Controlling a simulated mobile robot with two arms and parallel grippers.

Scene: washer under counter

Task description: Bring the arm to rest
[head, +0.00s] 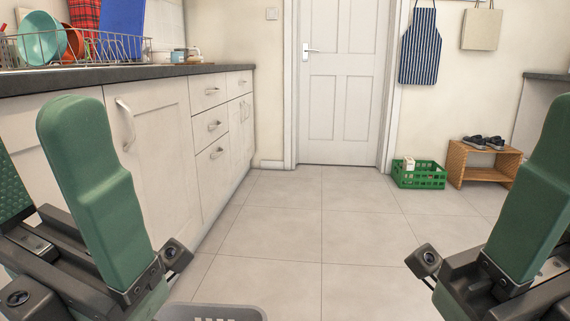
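My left gripper (36,130) is at the left edge of the head view, pointing up. One smooth green finger shows whole, and part of a second with a textured pad shows at the frame edge. There is a gap between them, with nothing held in it. My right gripper (540,185) is at the right edge, also raised. Only one green finger of it shows, and the rest is cut off by the frame, so its opening is hidden. The two grippers are far apart, with floor visible between them.
White cabinets (165,130) under a dark counter (130,76) run along the left, with a dish rack (130,45) on top. A closed white door (338,80) stands ahead. A green crate (418,176) and wooden shoe bench (484,165) sit back right. The middle tiled floor (320,220) is clear.

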